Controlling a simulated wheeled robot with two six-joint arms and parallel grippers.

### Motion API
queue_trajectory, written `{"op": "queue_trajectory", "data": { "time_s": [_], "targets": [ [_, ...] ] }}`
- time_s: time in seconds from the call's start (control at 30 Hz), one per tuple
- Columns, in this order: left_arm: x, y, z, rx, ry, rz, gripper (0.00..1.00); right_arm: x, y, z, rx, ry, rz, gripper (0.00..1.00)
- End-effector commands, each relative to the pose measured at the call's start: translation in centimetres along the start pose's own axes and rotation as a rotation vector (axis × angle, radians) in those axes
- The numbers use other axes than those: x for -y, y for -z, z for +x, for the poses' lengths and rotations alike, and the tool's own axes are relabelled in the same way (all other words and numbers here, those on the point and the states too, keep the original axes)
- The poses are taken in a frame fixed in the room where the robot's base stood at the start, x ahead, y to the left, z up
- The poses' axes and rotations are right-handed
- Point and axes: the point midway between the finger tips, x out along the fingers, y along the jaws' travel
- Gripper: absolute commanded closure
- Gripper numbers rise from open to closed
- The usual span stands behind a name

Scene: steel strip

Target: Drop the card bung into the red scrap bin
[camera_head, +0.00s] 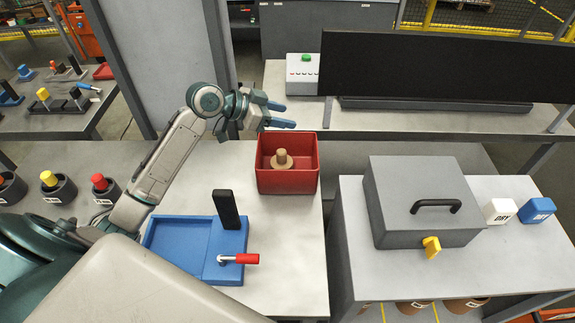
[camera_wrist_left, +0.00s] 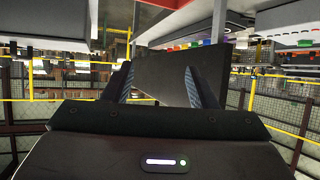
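The red scrap bin (camera_head: 287,181) stands at the back right corner of the near steel table in the head view. The card bung (camera_head: 282,160), a tan stepped piece, lies inside the bin. My left gripper (camera_head: 282,114) is above and behind the bin, at its upper left, with its two blue-grey fingers apart and nothing between them. In the left wrist view the fingers (camera_wrist_left: 158,85) also stand apart and empty. The bung and bin do not show clearly in the wrist view. My right gripper is not in view.
A blue tray fixture (camera_head: 182,240) with a black upright block and red-handled lever stands in front of the bin. Coloured plugs in dark holders (camera_head: 58,188) are at left. A grey lidded box (camera_head: 420,200) sits on the right table, beside white and blue blocks (camera_head: 502,210).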

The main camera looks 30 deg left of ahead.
Motion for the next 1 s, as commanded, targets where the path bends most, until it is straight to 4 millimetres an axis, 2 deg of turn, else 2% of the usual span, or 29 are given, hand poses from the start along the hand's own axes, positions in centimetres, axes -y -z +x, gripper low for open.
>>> {"op": "queue_trajectory", "data": {
  "time_s": [0.37,1.0],
  "targets": [
    [0.1,-0.1,-0.5,0.001,0.001,0.002,0.48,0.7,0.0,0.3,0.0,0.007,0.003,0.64],
    [0.1,-0.3,-7.0,0.004,0.003,0.004,0.48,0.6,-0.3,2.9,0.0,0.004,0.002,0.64]
  ]
}}
